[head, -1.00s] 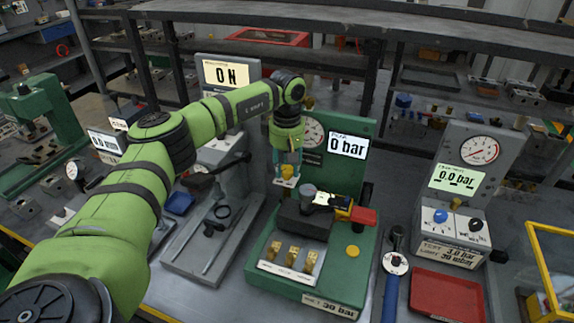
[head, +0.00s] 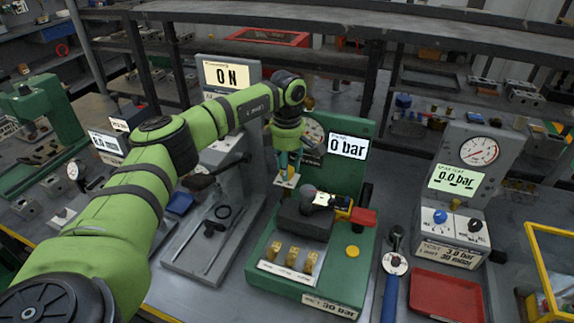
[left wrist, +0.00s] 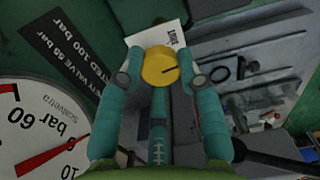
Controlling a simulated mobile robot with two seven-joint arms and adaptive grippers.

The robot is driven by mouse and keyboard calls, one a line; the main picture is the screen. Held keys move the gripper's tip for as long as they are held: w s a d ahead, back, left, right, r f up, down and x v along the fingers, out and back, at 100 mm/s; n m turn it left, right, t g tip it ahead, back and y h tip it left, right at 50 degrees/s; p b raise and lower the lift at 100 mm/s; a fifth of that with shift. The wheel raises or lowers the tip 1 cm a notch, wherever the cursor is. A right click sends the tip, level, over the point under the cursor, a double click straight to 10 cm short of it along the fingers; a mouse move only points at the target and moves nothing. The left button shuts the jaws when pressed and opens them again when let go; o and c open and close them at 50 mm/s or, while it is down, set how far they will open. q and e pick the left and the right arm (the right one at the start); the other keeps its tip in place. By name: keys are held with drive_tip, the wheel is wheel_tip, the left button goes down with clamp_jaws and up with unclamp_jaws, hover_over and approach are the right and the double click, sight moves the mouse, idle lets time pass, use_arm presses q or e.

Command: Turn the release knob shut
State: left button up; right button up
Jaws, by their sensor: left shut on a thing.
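The release knob is a round yellow knob (left wrist: 158,67) with a dark pointer line. In the left wrist view it sits in front of a white label plate (left wrist: 158,36), between my two teal fingertips (left wrist: 160,78). In the head view my left gripper (head: 288,177) is shut on the knob at the left of the green test stand (head: 350,185), and the fingers largely hide the knob. My right gripper is in neither view.
A dark block with a yellow and red fitting (head: 360,217) sits on the stand, above several brass valves (head: 292,256). A grey press (head: 228,215) stands close on the left. A red tray (head: 447,296) and a grey gauge box (head: 462,190) are at the right.

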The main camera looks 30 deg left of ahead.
use_arm(q)
drive_tip(key=n, duration=0.5)
drive_tip(key=shift+d, duration=0.1)
drive_tip(key=shift+n, duration=0.3)
idle(0.4)
drive_tip(key=o, duration=1.1)
drive_tip(key=shift+o, duration=0.2)
wheel_tip(320, 180, up, 12)
drive_tip(key=shift+r+p, duration=0.1)
drive_tip(key=shift+p, duration=0.2)
